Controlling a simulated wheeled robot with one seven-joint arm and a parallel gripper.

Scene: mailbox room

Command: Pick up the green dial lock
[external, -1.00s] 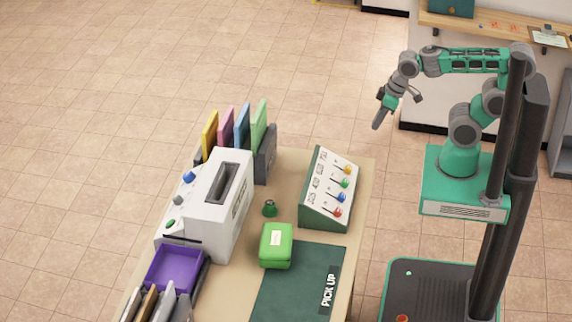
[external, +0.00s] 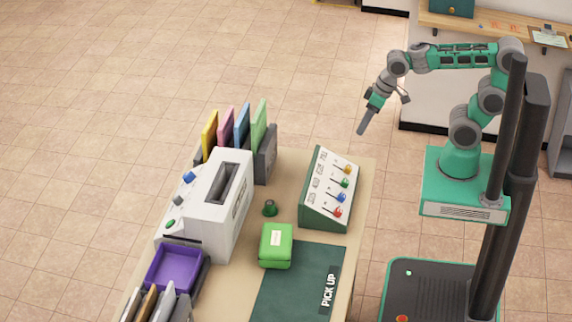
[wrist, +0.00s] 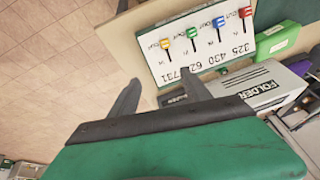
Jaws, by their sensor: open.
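A small dark green knob-like object (external: 269,208), which looks like the green dial lock, stands on the table (external: 283,175) between the white machine and the lever panel.
The slanted lever panel (external: 321,208) stands between my arm and the lock; it also shows in the wrist view (wrist: 205,60). The white machine (external: 225,205), a bright green box (external: 276,251) and a purple tray (external: 174,282) are nearby. A green mat (external: 290,290) has clear surface.

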